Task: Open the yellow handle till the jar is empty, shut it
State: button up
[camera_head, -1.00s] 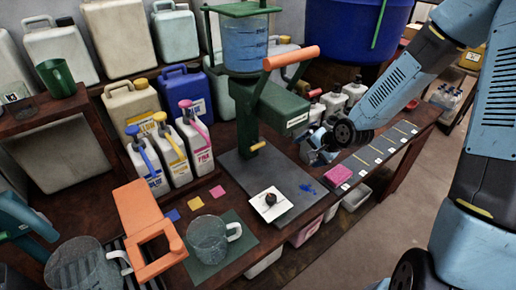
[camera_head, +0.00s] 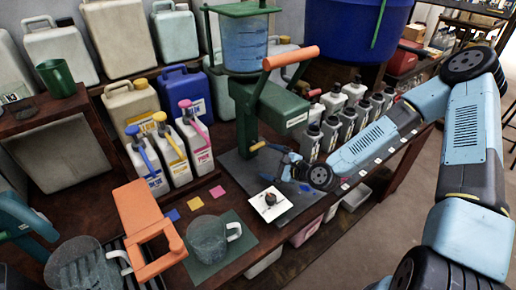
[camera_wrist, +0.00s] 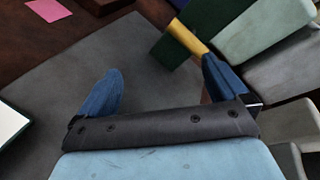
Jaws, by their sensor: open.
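The yellow handle (camera_head: 257,146) sticks out low on the front of the green dispenser (camera_head: 280,108). It also shows in the wrist view (camera_wrist: 187,38), angled down toward the right finger's tip. The clear jar (camera_head: 245,52) on top of the dispenser holds blue liquid. My gripper (camera_head: 272,160) is open and empty, just in front of the yellow handle. In the wrist view my gripper (camera_wrist: 160,68) has the handle's end close to the inner side of its right finger; I cannot tell whether they touch. The left finger is well apart from the handle.
A glass mug (camera_head: 207,240) stands at the front. Several dark-capped bottles (camera_head: 331,132) line the right edge.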

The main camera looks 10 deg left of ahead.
aim_at(259, 146)
jog(key=shift+s+a+r+m+t+y, duration=0.1)
jog(key=shift+a+m+t+y, duration=0.15)
jog(key=shift+m, duration=0.35)
jog(key=shift+m+t+y, duration=0.15)
jog(key=shift+m+t, duration=0.2)
jog(key=shift+m, duration=0.25)
jog(key=shift+r+m+t, duration=0.35)
jog(key=shift+m+t, duration=0.25)
jog(key=shift+m, duration=0.6)
jog(key=shift+d+r+m+t, duration=0.1)
jog(key=shift+r+m+t, duration=0.1)
jog(key=shift+m+t, duration=0.75)
jog(key=shift+d+r+m+t, duration=0.1)
jog(key=shift+d+m+t, duration=0.1)
jog(key=shift+m, duration=0.5)
jog(key=shift+d+r+m+t, duration=0.1)
jog(key=shift+d+m, duration=0.1)
jog(key=shift+m, duration=0.45)
jog(key=shift+x, duration=3.7)
jog(key=shift+f, duration=0.1)
jog(key=shift+c, duration=0.2)
